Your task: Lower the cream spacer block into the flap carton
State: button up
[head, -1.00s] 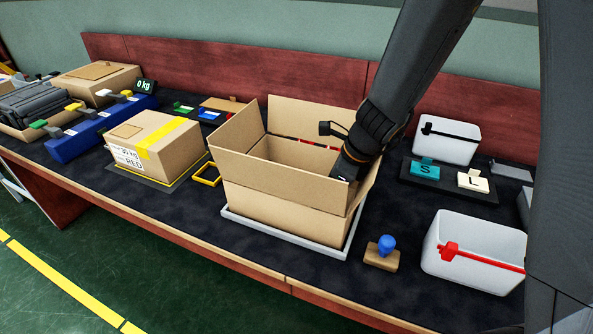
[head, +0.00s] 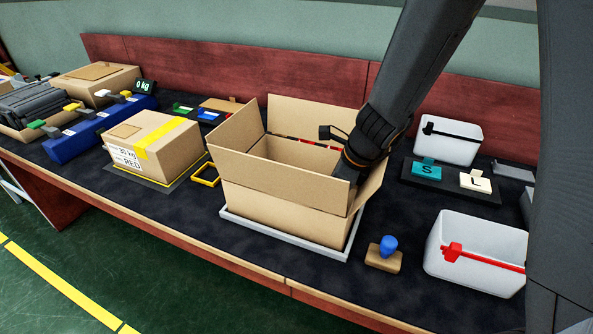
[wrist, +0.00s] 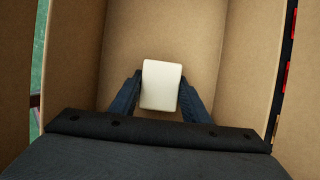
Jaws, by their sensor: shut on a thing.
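The flap carton (head: 285,205) stands open with its flaps up on a pale tray in the middle of the bench. My arm reaches down into it from the right, and the gripper's tips are hidden behind the carton walls in the head view. In the wrist view my gripper (wrist: 160,98) is shut on the cream spacer block (wrist: 161,84), with one finger on each side. The block is inside the carton walls, above or near the brown floor. I cannot tell whether it touches the floor. The head view does not show the block.
A stamp with a blue knob (head: 386,250) and a white bin with a red clip (head: 475,255) are right of the carton. A taped box (head: 152,143) and a yellow square frame (head: 205,175) are to its left. Teal S (head: 427,170) and cream L (head: 475,181) blocks sit behind right.

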jog(key=o, duration=1.1)
jog(key=shift+r, duration=0.1)
